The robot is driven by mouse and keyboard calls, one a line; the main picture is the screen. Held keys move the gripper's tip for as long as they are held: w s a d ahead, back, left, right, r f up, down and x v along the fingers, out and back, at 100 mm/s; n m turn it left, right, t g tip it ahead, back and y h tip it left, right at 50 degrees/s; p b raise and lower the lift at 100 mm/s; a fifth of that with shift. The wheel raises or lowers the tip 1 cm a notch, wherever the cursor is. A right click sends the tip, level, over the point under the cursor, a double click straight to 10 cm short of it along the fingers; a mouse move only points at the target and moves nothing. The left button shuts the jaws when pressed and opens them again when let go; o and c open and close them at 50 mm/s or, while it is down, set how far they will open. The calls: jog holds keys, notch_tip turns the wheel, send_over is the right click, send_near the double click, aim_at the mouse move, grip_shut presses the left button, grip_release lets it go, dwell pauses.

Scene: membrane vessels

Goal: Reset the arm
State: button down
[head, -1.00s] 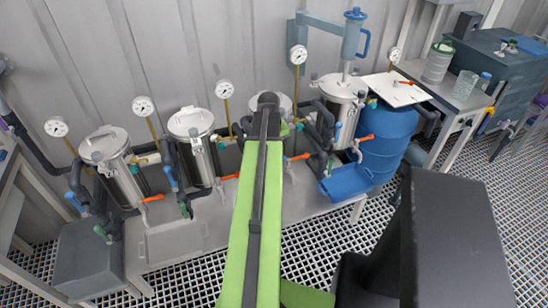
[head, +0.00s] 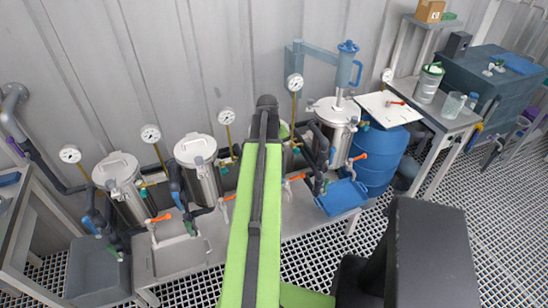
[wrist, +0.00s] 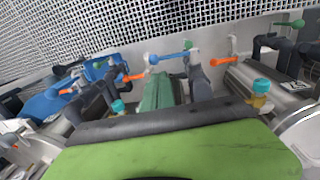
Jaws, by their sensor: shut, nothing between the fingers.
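My green arm (head: 250,215) rises through the middle of the head view, and its dark far end (head: 267,105) covers part of the vessel row. I cannot make out my gripper's fingers in either view. The arm hides most of one vessel behind it. Steel vessels stand along the wall: one at the left (head: 120,180), one beside it (head: 196,155) and one to the right of the arm (head: 335,120).
A blue drum (head: 378,155) with a white board (head: 388,108) on top stands right of the vessels. A side table (head: 440,112) holds a jar (head: 428,82) and a beaker (head: 453,104). Open grating floor (head: 470,190) lies at the right. Pressure gauges and orange-handled valves line the row.

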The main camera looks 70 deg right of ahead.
notch_tip(320, 180, up, 2)
jog(key=shift+r+p, duration=0.1)
jog(key=shift+p, duration=0.25)
jog(key=w+a+n, duration=0.1)
jog(key=w+a, duration=0.7)
jog(key=w, duration=0.1)
jog(key=w+a+n, duration=0.2)
jog(key=w+a, duration=0.6)
jog(key=w, duration=0.2)
jog(key=w+a+n, duration=0.2)
jog(key=w+a, duration=0.6)
jog(key=w, duration=0.2)
jog(key=shift+a+t, duration=0.1)
jog(key=shift+t, duration=0.3)
jog(key=w+a+n, duration=0.1)
jog(key=w+a, duration=0.1)
jog(key=a, duration=1)
jog(key=w+a+n, duration=0.2)
jog(key=w+a, duration=0.1)
jog(key=a, duration=0.9)
jog(key=w+a+n, duration=0.2)
jog(key=w+a, duration=0.1)
jog(key=a, duration=0.9)
jog(key=shift+a+y, duration=0.35)
jog(key=shift+y, duration=0.05)
